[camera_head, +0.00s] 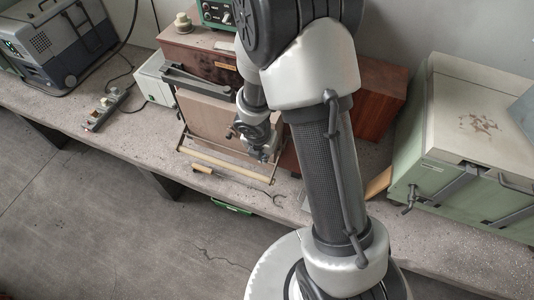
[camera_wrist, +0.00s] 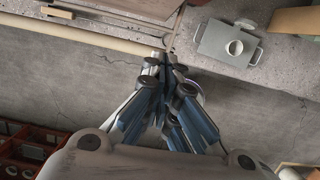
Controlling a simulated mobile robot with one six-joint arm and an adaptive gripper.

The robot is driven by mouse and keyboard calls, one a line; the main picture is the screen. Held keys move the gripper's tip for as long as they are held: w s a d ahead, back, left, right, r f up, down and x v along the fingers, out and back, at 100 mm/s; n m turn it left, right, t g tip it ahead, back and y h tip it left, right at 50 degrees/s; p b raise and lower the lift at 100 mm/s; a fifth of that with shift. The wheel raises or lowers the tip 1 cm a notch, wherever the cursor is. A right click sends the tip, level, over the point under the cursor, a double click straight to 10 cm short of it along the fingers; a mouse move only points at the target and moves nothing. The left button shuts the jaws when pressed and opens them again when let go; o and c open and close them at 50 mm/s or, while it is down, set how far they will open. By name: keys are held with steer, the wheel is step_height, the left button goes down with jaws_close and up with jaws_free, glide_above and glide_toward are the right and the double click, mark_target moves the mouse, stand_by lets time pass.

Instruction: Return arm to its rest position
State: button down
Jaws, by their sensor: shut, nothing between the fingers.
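My gripper (camera_head: 262,152) hangs at the end of my arm over the concrete bench (camera_head: 110,140), in front of the brown wooden boxes. In the wrist view, the fingers of my gripper (camera_wrist: 168,65) come together at their tips, shut with nothing between them. The bench edge and the floor lie beyond them. Part of my arm crosses the middle of the head view and hides some of the bench and boxes behind it.
A wooden box (camera_head: 205,56) and a pale green case (camera_head: 470,125) stand on the bench. A wooden-handled tool (camera_head: 203,169) lies near the front edge. A power strip (camera_head: 104,109) lies at left. The wrist view shows a grey tray (camera_wrist: 222,55).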

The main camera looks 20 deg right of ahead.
steer(key=s+d+r+m+t+h+b, duration=0.1)
steer(key=s+r+m+b, duration=0.2)
steer(key=r+m+b, duration=0.3)
steer(key=s+d+r+m+b, duration=0.1)
steer(key=s+r+m+b, duration=0.3)
steer(key=m, duration=0.4)
steer(key=s+a+f+m+t+y+b, duration=0.1)
steer(key=s+a+m+b, duration=0.3)
steer(key=s+m+b, duration=0.6)
steer(key=s+m+y, duration=0.1)
steer(key=s+m, duration=0.2)
steer(key=shift+s+a+m+t+y, duration=0.2)
steer(key=shift+a+m+t+y, duration=0.1)
steer(key=shift+a+m+y, duration=0.1)
